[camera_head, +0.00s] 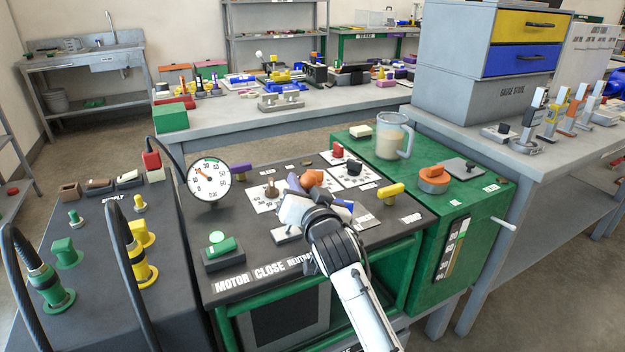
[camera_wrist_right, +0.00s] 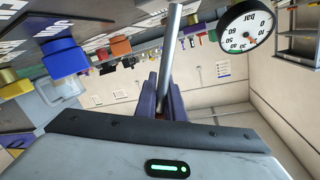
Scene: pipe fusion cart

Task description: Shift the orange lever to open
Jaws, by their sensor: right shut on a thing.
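The orange lever's rounded knob (camera_head: 312,179) shows beside my right gripper (camera_head: 298,192) in the head view, over the middle of the dark cart top. The gripper and wrist hide most of the lever's shaft. A grey base (camera_head: 286,235) shows below the gripper. In the right wrist view, the dark purple fingers of my right gripper (camera_wrist_right: 163,100) are shut on a grey metal rod (camera_wrist_right: 171,50), which looks like the lever's shaft. The knob is not clear in that view. The front-edge labels read "MOTOR", "CLOSE" and "NEUTRAL"; my forearm covers what follows. My left gripper is not in view.
A pressure gauge (camera_head: 209,183) stands left of the lever. A green switch (camera_head: 221,243) is at front left and a yellow handle (camera_head: 390,193) to the right. A measuring jug (camera_head: 390,138) and orange knob (camera_head: 433,179) stand on the green unit. Black hoses rise at left.

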